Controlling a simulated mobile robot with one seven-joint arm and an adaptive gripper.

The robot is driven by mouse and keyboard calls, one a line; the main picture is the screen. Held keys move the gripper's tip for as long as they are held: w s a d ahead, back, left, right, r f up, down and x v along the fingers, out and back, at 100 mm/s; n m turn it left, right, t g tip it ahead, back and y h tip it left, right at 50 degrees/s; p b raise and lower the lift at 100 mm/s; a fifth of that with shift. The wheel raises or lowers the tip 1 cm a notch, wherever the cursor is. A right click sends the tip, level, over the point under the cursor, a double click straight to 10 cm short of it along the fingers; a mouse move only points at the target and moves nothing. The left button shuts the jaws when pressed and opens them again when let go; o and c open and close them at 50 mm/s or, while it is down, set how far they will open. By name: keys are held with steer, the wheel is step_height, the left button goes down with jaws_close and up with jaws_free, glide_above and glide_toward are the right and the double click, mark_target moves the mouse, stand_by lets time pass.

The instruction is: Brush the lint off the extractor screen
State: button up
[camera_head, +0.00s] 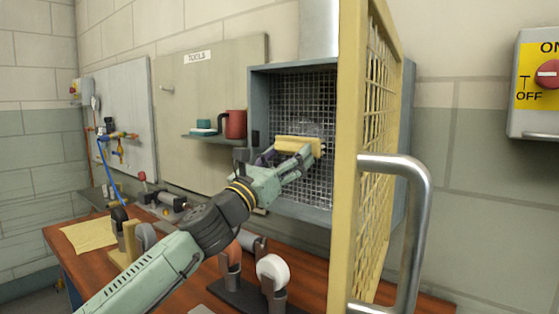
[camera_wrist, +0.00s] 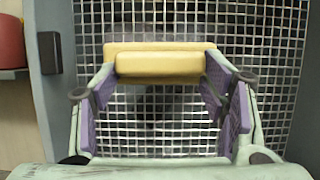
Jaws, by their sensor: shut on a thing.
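The extractor screen (camera_head: 302,92) is a wire grid set in a grey box frame on the wall. My gripper (camera_head: 300,152) is inside the box opening, shut on a yellow brush (camera_head: 295,143). In the wrist view the brush (camera_wrist: 160,66) lies crosswise between the two purple-padded fingers, in front of the grid (camera_wrist: 190,22). Its bristles are hidden, and I cannot tell whether it touches the grid. A pale grey patch, perhaps lint (camera_head: 308,128), shows on the screen just above the brush. The screen's right part is hidden behind the yellow door.
The yellow mesh door (camera_head: 378,110) stands open at the right, its steel handle (camera_head: 420,200) sticking out towards me. A shelf at the left holds a red mug (camera_head: 236,124). The wooden bench (camera_head: 190,262) below carries several tools and a tape roll (camera_head: 273,270).

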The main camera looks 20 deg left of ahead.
steer(key=shift+s+d+r+b, duration=0.55)
steer(key=shift+s+d+r, duration=0.65)
steer(key=shift+d, duration=2.7)
steer(key=shift+w+a+f+p, duration=0.1)
steer(key=shift+w+a+p, duration=0.35)
steer(key=shift+a, duration=1.25)
steer(key=shift+w+a+f+p, duration=0.25)
steer(key=shift+w+a, duration=0.4)
steer(key=shift+a, duration=1)
steer(key=shift+w+a+p, duration=0.4)
steer(key=shift+w+a, duration=0.15)
steer(key=shift+a, duration=1.15)
steer(key=s+a+b, duration=0.1)
steer(key=s+a, duration=0.1)
steer(key=s, duration=0.3)
steer(key=shift+s, duration=0.4)
steer(key=s, duration=0.1)
steer(key=s+a+b, duration=0.1)
steer(key=shift+s, duration=0.4)
